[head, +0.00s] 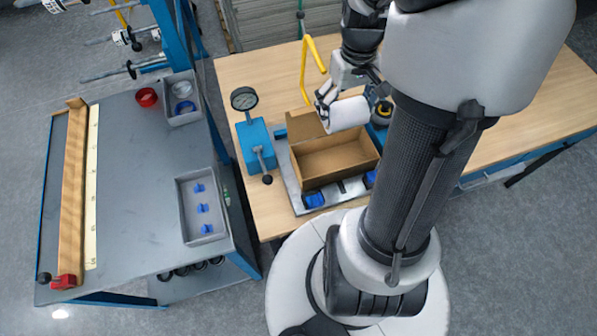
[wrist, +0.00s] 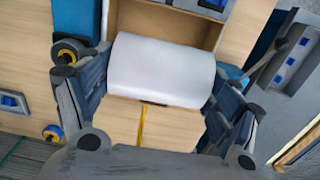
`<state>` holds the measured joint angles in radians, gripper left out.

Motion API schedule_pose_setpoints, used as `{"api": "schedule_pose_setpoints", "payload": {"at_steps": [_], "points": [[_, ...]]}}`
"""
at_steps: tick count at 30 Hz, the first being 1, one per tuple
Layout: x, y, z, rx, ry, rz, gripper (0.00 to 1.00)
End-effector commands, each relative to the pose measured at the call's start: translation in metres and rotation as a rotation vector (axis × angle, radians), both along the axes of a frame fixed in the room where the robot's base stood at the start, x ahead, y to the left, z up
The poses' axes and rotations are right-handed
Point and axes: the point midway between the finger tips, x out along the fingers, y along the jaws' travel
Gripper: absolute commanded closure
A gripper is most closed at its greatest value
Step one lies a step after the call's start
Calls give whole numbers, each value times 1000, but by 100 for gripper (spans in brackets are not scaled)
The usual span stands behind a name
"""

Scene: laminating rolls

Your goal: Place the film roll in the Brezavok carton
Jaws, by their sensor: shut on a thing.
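The film roll (head: 346,114) is a white cylinder held between the fingers of my gripper (head: 326,101). In the wrist view the roll (wrist: 163,70) lies crosswise between both fingers of my gripper (wrist: 162,82), which are shut on its ends. The open brown carton (head: 333,160) stands on a metal plate on the wooden table, and its inside looks empty. The roll is above the carton's far edge, close to its raised flap (head: 306,127). In the wrist view part of the carton (wrist: 172,18) shows behind the roll. No name is readable on the carton.
A blue device with a round gauge (head: 244,98) stands left of the carton. A yellow bent bar (head: 306,70) rises behind it. A grey side bench (head: 140,190) holds a tray with blue parts (head: 201,207). Bare table lies to the right (head: 480,130).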

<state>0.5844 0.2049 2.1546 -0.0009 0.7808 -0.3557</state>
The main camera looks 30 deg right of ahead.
Motion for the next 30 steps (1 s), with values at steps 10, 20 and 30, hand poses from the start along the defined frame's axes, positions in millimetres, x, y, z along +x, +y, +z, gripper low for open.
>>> {"api": "schedule_pose_setpoints", "payload": {"at_steps": [10, 20, 30], "points": [[-3, -2, -57, 3, 5, -8, 46], [-2, -2, -139, 2, 4, -8, 46], [-2, -3, -169, 1, 2, -8, 46]]}}
